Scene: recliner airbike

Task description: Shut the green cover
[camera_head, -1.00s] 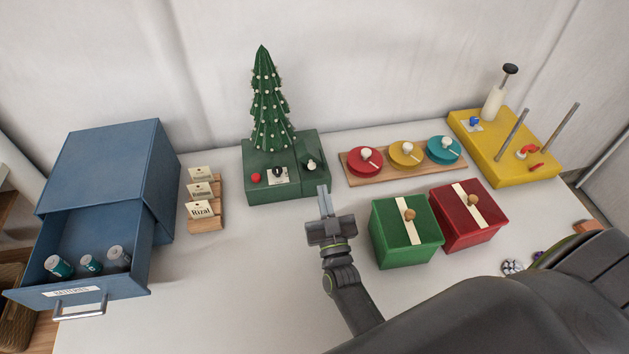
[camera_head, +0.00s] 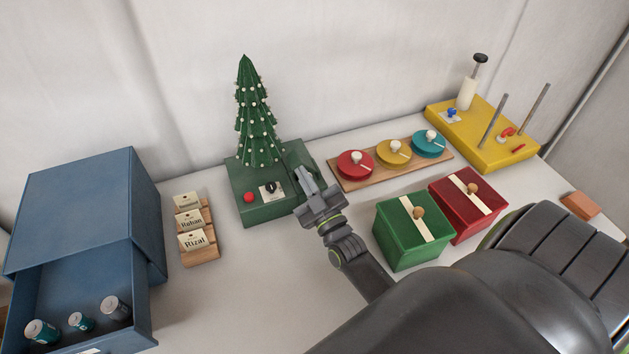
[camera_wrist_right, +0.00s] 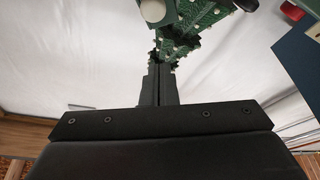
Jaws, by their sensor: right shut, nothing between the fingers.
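A green base (camera_head: 262,208) with a green tree (camera_head: 256,118) stands at the back of the white table. It bears a red button (camera_head: 249,197) and a small dial plate. At its right end a green cover panel (camera_head: 298,154) appears to stand raised behind my gripper; its exact tilt is hard to tell. My right gripper (camera_head: 305,176) is shut and empty, in front of the base's right end and hiding part of it. Whether it touches is unclear. The right wrist view shows the shut fingers (camera_wrist_right: 155,85) below tree branches (camera_wrist_right: 190,25). My left gripper is not in view.
A blue cabinet (camera_head: 90,210) with an open drawer holding batteries stands left. Name cards on a wooden rack (camera_head: 199,258) are nearby. Green (camera_head: 410,250) and red (camera_head: 480,205) lidded boxes stand to the right. A wooden dial board (camera_head: 360,184) and yellow block (camera_head: 500,160) lie behind them.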

